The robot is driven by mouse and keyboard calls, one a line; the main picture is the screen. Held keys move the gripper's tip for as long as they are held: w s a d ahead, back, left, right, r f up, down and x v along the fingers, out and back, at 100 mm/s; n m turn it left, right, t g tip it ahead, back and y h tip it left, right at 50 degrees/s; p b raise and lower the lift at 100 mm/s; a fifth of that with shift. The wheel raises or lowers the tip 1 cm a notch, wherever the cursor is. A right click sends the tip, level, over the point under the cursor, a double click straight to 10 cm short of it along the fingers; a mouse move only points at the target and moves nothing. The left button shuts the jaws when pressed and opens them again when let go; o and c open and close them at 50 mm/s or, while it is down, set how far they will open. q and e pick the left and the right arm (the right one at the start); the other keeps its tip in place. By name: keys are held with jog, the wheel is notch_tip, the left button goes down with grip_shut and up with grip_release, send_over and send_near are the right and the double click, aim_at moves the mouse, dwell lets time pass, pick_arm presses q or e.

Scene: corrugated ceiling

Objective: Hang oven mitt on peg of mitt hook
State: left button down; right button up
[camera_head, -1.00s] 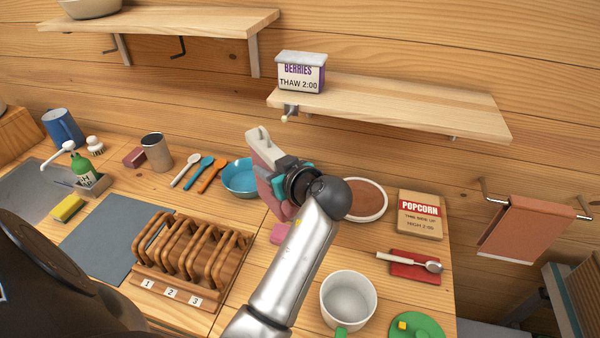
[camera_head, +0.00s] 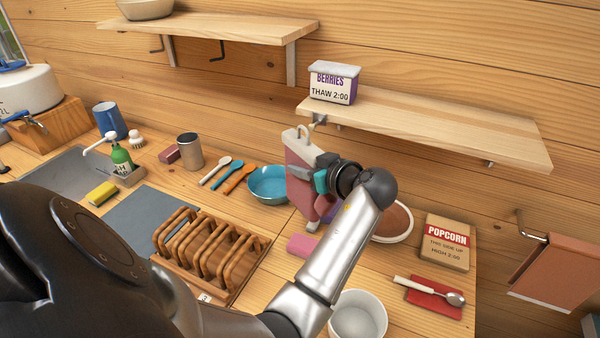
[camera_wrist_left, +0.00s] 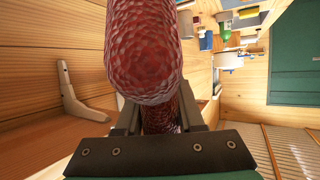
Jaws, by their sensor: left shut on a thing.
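The oven mitt (camera_head: 302,172) is dusty red with a pale cuff and a small loop at its top. My left gripper (camera_head: 322,178) is shut on the mitt and holds it upright, cuff up, above the counter. In the left wrist view the mitt's quilted red body (camera_wrist_left: 146,50) fills the space in front of the fingers. The mitt hook (camera_head: 319,119) is a small grey bracket with a short peg at the left end of the right shelf. The loop is just left of and slightly below the peg; I cannot tell whether they touch. My right gripper is not in view.
The right shelf (camera_head: 440,128) carries a berries box (camera_head: 333,84) above the hook. A wooden rack (camera_head: 208,250) stands at the lower left. A popcorn packet (camera_head: 446,243) lies at right.

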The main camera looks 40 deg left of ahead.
pick_arm(q)
jog(key=w+a+f+b, duration=0.1)
jog(key=w+a+b, duration=0.1)
jog(key=w+b, duration=0.3)
jog(key=shift+w+f, duration=0.2)
jog(key=shift+w, duration=0.4)
dwell(0.3)
dwell(0.5)
jog(key=shift+c, duration=2.2)
grip_release()
